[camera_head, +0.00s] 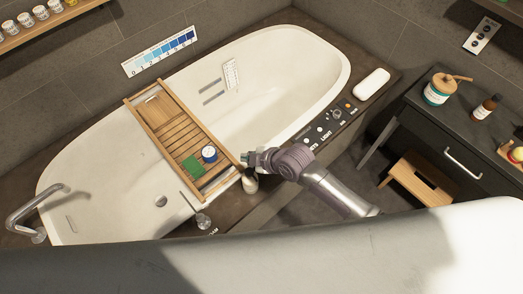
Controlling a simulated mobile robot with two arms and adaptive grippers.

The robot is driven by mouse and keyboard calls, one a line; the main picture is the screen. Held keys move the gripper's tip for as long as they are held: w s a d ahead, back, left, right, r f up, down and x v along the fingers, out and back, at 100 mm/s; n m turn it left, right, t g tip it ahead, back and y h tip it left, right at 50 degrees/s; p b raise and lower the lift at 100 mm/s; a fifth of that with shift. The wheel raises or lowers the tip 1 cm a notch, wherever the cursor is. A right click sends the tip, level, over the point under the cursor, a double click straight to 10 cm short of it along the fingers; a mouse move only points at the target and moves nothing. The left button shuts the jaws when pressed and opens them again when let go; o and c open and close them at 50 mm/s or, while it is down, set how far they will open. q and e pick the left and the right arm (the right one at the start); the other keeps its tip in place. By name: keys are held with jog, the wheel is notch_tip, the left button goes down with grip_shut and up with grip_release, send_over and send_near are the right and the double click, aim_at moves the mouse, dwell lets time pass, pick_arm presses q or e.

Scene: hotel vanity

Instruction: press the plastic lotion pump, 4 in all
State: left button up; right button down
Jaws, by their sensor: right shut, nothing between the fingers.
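A small pale bottle (251,184), which looks like the lotion pump, stands on the dark tub ledge near the front edge of the bathtub. My right gripper (245,160) is directly above it in the picture, shut and empty. The arm comes in from the lower right. The gripper and wrist hide the top of the bottle, so I cannot tell whether the fingers touch the pump head. My left gripper is not in view.
A small clear-looking item (203,221) stands on the ledge left of the bottle. A wooden stool (417,178) is at right.

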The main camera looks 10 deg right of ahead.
aim_at(250, 173)
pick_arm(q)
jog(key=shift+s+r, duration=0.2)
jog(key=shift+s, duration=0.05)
pick_arm(e)
jog(key=shift+w+d+r, duration=0.2)
jog(key=shift+w+r, duration=0.1)
jog(key=shift+w, duration=0.05)
jog(key=shift+a, duration=0.1)
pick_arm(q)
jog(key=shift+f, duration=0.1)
